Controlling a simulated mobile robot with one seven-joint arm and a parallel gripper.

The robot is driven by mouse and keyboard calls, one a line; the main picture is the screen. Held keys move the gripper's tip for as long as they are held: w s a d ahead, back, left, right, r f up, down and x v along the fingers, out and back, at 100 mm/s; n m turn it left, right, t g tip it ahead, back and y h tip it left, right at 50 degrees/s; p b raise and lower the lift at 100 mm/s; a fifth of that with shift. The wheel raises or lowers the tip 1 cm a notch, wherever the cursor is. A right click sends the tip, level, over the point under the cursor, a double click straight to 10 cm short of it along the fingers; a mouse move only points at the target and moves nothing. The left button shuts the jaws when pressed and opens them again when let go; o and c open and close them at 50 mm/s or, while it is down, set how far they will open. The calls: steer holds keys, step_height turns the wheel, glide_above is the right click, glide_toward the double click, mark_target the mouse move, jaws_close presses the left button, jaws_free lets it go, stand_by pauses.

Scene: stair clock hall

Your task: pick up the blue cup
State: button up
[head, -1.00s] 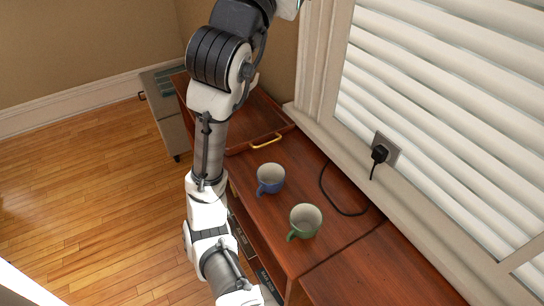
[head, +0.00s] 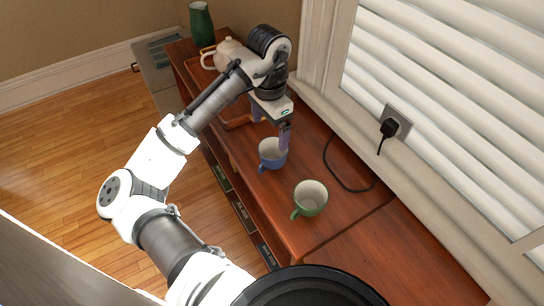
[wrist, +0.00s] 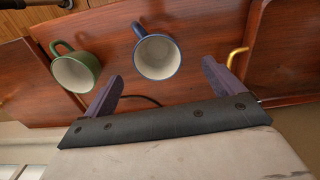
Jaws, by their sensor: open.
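The blue cup (head: 270,157) stands upright on the wooden cabinet top, its handle toward the lower left. It looks empty, with a pale inside. In the wrist view the blue cup (wrist: 157,57) lies between and just beyond the fingertips, handle pointing away from the gripper. My gripper (head: 270,138) is open, its purple fingers pointing down at the cup. One finger overlaps the cup's right rim in the head view; I cannot tell whether it touches. The wrist view shows the gripper (wrist: 162,70) with nothing held.
A green cup (head: 310,197) stands close by; the wrist view shows the green cup (wrist: 77,72) left of the blue one. A white teapot (head: 229,52) and green vase (head: 201,24) stand at the far end. A black cable (head: 341,183) lies by the window wall.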

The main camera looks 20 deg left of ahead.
mark_target(271, 148)
steer(key=shift+s+d+f+p, duration=0.1)
steer(key=shift+d+f+p, duration=0.1)
steer(key=shift+f, duration=1.8)
steer(key=shift+s+d+f+p, duration=0.1)
steer(key=shift+f+p, duration=0.05)
steer(key=shift+f, duration=1.85)
steer(key=shift+w, duration=0.1)
steer(key=c, duration=1.1)
steer(key=shift+c, duration=0.3)
steer(key=shift+r, duration=0.15)
